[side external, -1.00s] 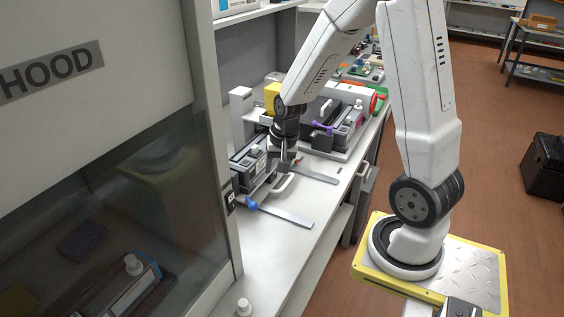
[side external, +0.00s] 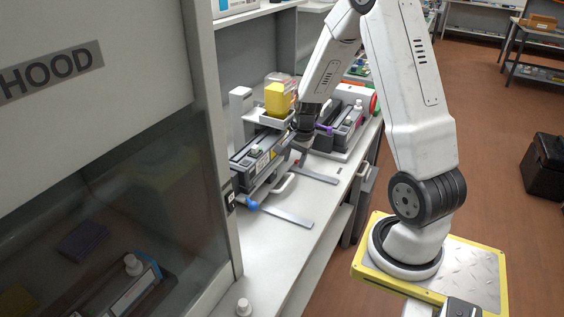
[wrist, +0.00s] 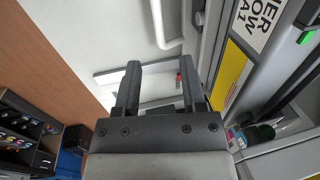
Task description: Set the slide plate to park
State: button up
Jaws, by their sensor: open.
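A grey station (side external: 256,160) stands on the bench and bears a dark cartridge. A white bar handle (side external: 284,184) sticks out of its front, between two flat grey rails (side external: 287,217); I take this to be the slide plate's handle, but the plate itself is hard to make out. The handle also shows at the top of the wrist view (wrist: 168,42). My gripper (side external: 299,146) hovers at the far end of the station, beyond the handle. In the wrist view my gripper (wrist: 160,72) is open with nothing between its fingers.
A blue knob (side external: 252,205) sits at the station's near corner and a red one (wrist: 179,77) near my fingers. A second station (side external: 343,125) stands behind. A yellow block (side external: 279,99) sits in a white tray.

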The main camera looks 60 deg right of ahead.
aim_at(290, 178)
jog(key=shift+w+f, duration=0.2)
jog(key=shift+f, duration=0.85)
jog(key=shift+w+f, duration=0.15)
jog(key=shift+f, duration=0.95)
jog(key=shift+w+f, duration=0.2)
jog(key=shift+f, duration=0.85)
grip_shut()
